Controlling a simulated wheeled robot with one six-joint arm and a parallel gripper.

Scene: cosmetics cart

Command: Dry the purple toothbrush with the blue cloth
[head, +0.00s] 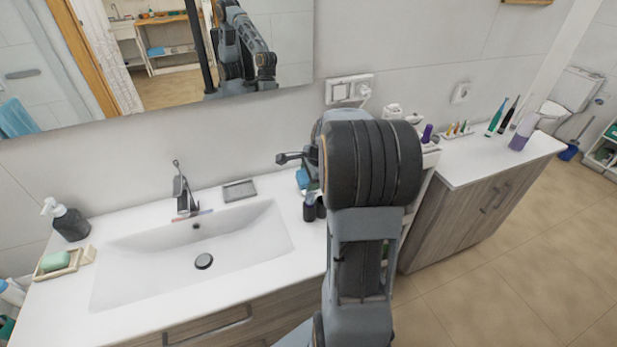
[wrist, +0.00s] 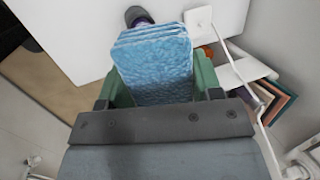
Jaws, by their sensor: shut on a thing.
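The blue cloth (wrist: 155,65), folded in layers, sits between the green fingers of my gripper (wrist: 155,85) in the wrist view. The gripper is shut on it. In the head view a small piece of the blue cloth (head: 302,178) shows left of my arm, above the counter; my arm hides the gripper there. A thin pinkish-purple stick (head: 185,216), perhaps the purple toothbrush, lies across the sink's back rim below the faucet. It is too small to identify surely, and I cannot see it in the wrist view.
The sink (head: 135,268) is empty. A dark cup (head: 309,207) stands right of it, near my arm. A faucet (head: 181,187) and grey tray (head: 239,190) are behind. A soap dispenser (head: 68,220) and soap dish (head: 58,264) stand left. Bottles and brushes stand on the right cabinet (head: 475,160).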

